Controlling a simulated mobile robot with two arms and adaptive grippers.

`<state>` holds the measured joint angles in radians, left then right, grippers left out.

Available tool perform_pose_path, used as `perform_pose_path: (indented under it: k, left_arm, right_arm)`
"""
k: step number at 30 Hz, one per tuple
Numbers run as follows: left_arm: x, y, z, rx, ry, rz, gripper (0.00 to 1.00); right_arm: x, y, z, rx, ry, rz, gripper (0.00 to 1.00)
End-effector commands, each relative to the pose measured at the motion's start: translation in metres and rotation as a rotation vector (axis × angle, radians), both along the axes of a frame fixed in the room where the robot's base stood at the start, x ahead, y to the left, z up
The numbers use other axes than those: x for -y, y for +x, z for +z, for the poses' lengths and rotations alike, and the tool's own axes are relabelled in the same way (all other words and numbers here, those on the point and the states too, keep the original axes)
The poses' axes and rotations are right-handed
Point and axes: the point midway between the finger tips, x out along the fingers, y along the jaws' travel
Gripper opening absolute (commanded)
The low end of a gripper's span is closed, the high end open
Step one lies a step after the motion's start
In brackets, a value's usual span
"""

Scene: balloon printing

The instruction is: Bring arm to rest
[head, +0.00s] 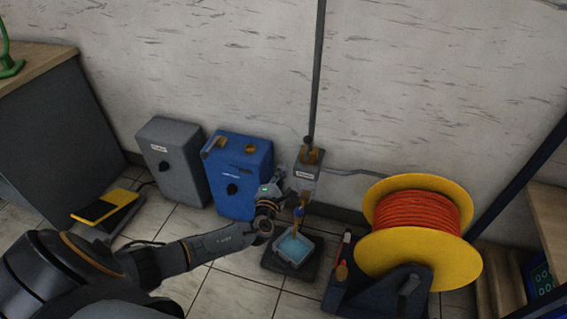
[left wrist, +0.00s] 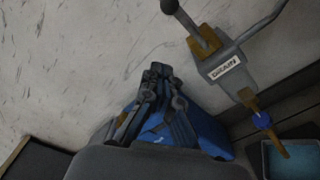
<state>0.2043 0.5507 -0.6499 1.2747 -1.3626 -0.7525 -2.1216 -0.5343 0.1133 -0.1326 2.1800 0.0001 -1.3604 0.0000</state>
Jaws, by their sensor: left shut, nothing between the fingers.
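My left arm comes in from the lower left in the head view. Its gripper (head: 278,176) is shut and empty, in front of the right side of the blue box (head: 236,160). The shut fingers (left wrist: 160,70) also show in the left wrist view, pointing toward the wall with the blue box (left wrist: 212,130) behind them. My right gripper is in neither view.
A drain fitting (head: 306,172) on a vertical pipe is just right of the gripper, above a basin (head: 312,262) of bluish liquid. A grey box (head: 170,160) is at left. A yellow reel (head: 460,262) of orange hose stands at right.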

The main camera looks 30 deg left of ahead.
Motion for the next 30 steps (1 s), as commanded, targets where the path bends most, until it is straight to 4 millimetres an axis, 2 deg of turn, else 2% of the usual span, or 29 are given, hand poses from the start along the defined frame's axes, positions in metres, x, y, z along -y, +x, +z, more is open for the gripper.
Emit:
perform_pose_path:
  k: [6,22,26,29,30]
  left_arm:
    - [0.002,-0.005,0.001,0.001,0.001,0.000,0.00]
    - [0.003,-0.007,-0.001,0.004,-0.035,0.008,0.00]
    - [0.012,-0.026,-0.012,0.041,-0.305,0.079,0.00]
    - [0.021,-0.054,-0.029,0.102,-0.694,0.212,0.00]
    - [0.025,-0.068,-0.037,0.136,-0.873,0.283,0.00]
  right_arm:
    - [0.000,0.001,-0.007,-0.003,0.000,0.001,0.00]
    - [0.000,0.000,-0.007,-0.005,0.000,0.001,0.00]
    - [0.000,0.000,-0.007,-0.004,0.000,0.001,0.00]
    - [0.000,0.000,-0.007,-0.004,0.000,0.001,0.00]
    - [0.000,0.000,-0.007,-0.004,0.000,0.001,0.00]
